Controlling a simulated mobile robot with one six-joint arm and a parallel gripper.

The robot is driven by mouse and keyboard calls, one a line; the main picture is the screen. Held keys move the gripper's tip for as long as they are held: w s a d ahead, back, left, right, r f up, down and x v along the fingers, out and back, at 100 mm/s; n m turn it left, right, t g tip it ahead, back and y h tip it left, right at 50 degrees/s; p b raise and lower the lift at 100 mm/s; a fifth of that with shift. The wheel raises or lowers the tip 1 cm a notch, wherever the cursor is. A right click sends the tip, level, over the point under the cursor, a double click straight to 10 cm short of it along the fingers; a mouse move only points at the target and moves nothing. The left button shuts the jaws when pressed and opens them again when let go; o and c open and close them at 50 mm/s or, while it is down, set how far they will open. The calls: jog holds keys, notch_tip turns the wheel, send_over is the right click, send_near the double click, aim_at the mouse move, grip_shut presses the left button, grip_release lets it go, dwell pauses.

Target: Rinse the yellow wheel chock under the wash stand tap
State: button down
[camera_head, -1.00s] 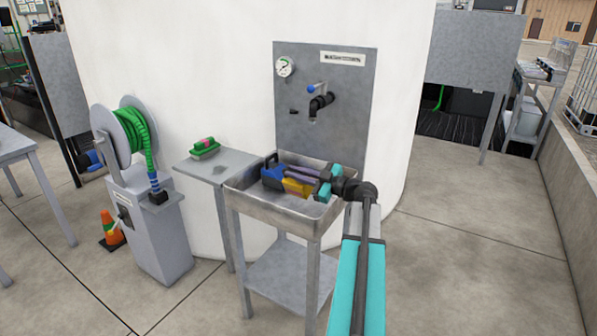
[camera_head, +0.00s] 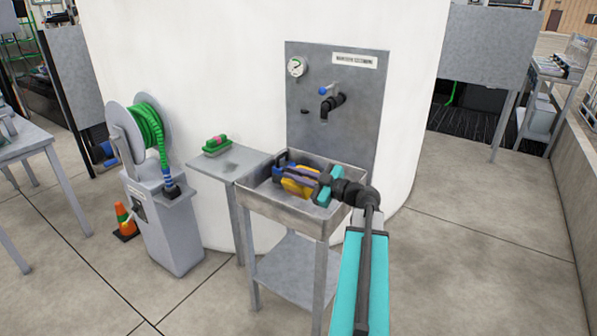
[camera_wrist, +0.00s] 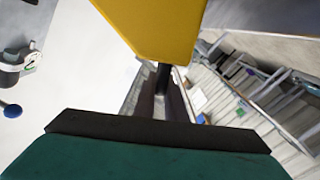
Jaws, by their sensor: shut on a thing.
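The yellow wheel chock (camera_head: 300,183) is in my gripper (camera_head: 296,177), over the basin of the wash stand (camera_head: 285,211). Its yellow face (camera_wrist: 155,25) fills the top middle of the wrist view, above a dark finger pad. A dark blue part shows at the gripper's far end; I cannot tell whether it belongs to the gripper. The tap (camera_head: 332,103), with a blue handle, sticks out from the grey back panel (camera_head: 345,135), above and behind the chock. I see no water running. I cannot tell whether the chock touches the basin.
A side shelf (camera_head: 229,165) left of the basin holds a green and pink brush (camera_head: 216,145). A green hose reel (camera_head: 148,128) on a grey pedestal and an orange cone (camera_head: 125,220) stand further left. A round gauge (camera_head: 297,67) is on the panel.

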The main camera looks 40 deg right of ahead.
jog(key=shift+s+a+r+p, duration=0.15)
jog(key=shift+a+r+p, duration=0.15)
jog(key=shift+a, duration=0.2)
jog(key=shift+s+a+r+p, duration=0.1)
jog(key=shift+a+r+p, duration=0.15)
jog(key=shift+a, duration=0.25)
